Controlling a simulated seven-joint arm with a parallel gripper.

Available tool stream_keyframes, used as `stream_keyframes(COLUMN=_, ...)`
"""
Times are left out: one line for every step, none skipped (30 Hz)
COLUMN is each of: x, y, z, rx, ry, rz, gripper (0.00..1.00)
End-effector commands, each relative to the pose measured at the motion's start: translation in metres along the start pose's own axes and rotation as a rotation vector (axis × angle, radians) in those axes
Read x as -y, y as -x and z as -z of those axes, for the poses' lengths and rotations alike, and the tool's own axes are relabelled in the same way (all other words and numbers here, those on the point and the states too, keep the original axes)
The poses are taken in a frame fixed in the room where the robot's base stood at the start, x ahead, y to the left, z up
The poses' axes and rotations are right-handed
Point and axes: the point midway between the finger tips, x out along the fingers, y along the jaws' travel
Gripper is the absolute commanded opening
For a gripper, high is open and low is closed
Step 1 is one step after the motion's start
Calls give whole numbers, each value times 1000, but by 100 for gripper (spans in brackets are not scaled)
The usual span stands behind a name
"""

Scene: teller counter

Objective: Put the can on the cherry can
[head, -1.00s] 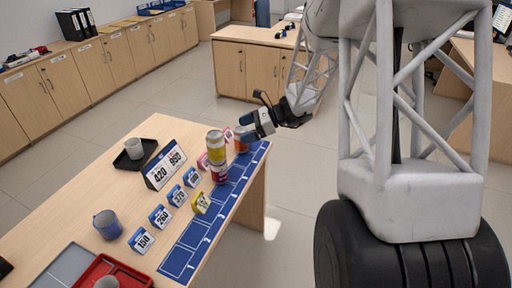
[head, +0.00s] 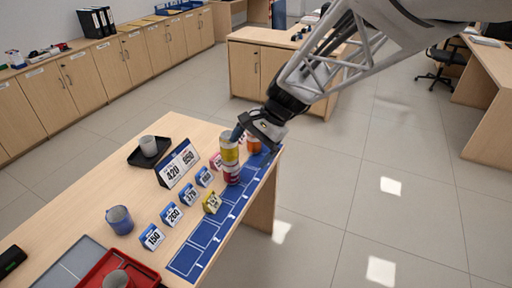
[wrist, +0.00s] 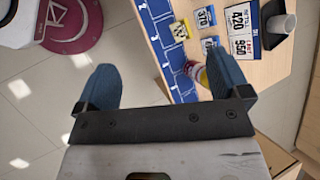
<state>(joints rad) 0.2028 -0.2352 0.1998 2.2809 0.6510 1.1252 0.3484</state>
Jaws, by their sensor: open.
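An orange can (head: 254,146) stands behind the stack.
Price signs (head: 179,164) stand in rows left of the stack. A blue marked strip (head: 207,240) runs along the table's right edge. A black tray (head: 149,152) with a grey cup, a blue mug (head: 119,220) and a red tray (head: 88,280) lie farther left.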

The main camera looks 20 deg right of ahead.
Motion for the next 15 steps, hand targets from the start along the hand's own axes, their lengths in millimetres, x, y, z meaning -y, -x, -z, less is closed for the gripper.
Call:
stream_keyframes(x=-6, y=2, z=-11, rx=-26, ry=50, rz=-21, gripper=95)
stream_keyframes(x=-10, y=4, z=-17, rx=-42, ry=80, rz=-35, gripper=95)
stream_keyframes(x=-15, y=5, z=-24, rx=-63, ry=121, rz=-55, gripper=95)
stream_keyframes(x=-19, y=6, z=-29, rx=-80, ry=152, rz=-69, gripper=95)
stream_keyframes(x=-23, y=8, z=-34, rx=-97, ry=182, rz=-83, gripper=95)
stream_keyframes(x=-28, y=10, z=-40, rx=-117, ry=224, rz=-103, gripper=95)
stream_keyframes(x=-32, y=11, z=-46, rx=-133, ry=254, rz=-117, gripper=95)
stream_keyframes(x=-36, y=12, z=-50, rx=-149, ry=284, rz=-132, gripper=95)
stream_keyframes(x=-42, y=14, z=-56, rx=-171, ry=326, rz=-151, gripper=95)
stream_keyframes(x=-46, y=15, z=-60, rx=-187, ry=355, rz=-165, gripper=95)
stream_keyframes(x=-50, y=16, z=-64, rx=-202, ry=386, rz=-179, gripper=95)
stream_keyframes(x=-56, y=18, z=-70, rx=-223, ry=428, rz=-199, gripper=95)
stream_keyframes(x=-60, y=20, z=-74, rx=-240, ry=458, rz=-214, gripper=95)
stream_keyframes(x=-64, y=21, z=-78, rx=-256, ry=489, rz=-228, gripper=95)
stream_keyframes(x=-70, y=23, z=-83, rx=-278, ry=529, rz=-248, gripper=95)
